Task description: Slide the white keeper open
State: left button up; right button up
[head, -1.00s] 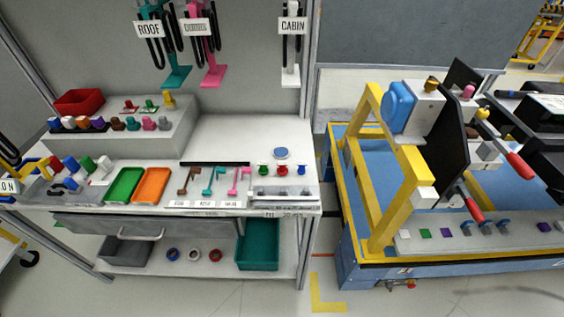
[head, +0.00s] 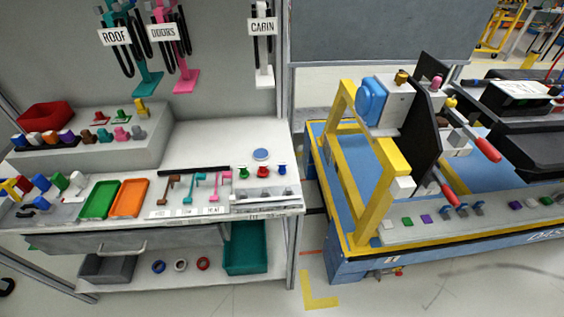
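I cannot tell for certain which part is the white keeper. A white bracket (head: 264,76) hangs under the CABIN label on the back panel, with a black cable loop beside it. A small white block (head: 402,187) sits on the yellow frame (head: 376,215) of the module stand at the right. A larger white box (head: 392,104) is above it, next to a blue round part (head: 371,101). Whether any of these is open or shut is too small to tell. Neither of my grippers is in view.
The workbench (head: 205,150) at left holds a red bin (head: 45,116), a green tray (head: 100,199), an orange tray (head: 129,198) and small coloured parts. The blue stand (head: 350,262) carries a black panel and red-handled levers. Bare floor lies in front of both.

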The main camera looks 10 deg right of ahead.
aim_at(231, 199)
jog(key=j+z, duration=0.35)
jog(key=j, duration=0.15)
jog(key=j+z, duration=0.35)
jog(key=k+j+z, duration=0.2)
jog(key=j+z, duration=0.2)
jog(key=j, duration=0.15)
